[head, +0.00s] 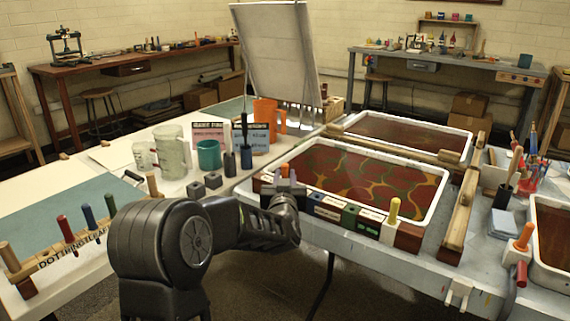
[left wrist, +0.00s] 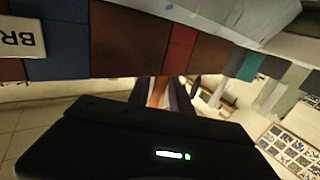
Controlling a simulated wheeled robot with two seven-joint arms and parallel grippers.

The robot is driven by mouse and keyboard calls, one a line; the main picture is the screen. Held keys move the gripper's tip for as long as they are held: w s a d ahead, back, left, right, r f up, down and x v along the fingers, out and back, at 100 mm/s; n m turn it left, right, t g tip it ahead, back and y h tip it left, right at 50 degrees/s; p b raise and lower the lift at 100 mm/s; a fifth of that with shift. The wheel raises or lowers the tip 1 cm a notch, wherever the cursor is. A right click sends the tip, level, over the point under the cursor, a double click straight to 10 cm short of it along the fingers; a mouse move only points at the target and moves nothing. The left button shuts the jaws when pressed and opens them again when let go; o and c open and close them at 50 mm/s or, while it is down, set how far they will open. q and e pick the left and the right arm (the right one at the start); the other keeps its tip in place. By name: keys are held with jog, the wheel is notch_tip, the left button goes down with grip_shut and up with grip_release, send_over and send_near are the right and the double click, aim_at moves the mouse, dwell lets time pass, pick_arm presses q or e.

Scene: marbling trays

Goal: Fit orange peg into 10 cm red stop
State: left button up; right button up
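My left gripper (head: 286,190) is at the near left corner of the front marbling tray, beside a row of coloured blocks. An orange peg (head: 284,168) shows just above its fingers. In the left wrist view the orange peg (left wrist: 158,93) lies between the fingers (left wrist: 162,98), which appear closed on it. A red block (left wrist: 181,48) sits between brown blocks just beyond the peg in that view. Whether the peg touches a block or enters a hole is hidden. My right gripper is not in view.
The front tray (head: 436,206) holds red, green and yellow marbling. A yellow peg (head: 394,210) stands at the row's right end. A wooden bar (head: 460,216) lies right of the tray. Jugs, a teal mug (head: 208,154) and grey blocks stand left of the gripper.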

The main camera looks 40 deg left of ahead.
pick_arm(q)
jog(key=o, duration=0.3)
jog(key=shift+s+d, duration=0.1)
jog(key=shift+s, duration=0.1)
jog(key=v, duration=0.7)
jog(key=shift+d+p, duration=0.15)
jog(key=shift+p, duration=0.25)
jog(key=shift+s, duration=0.2)
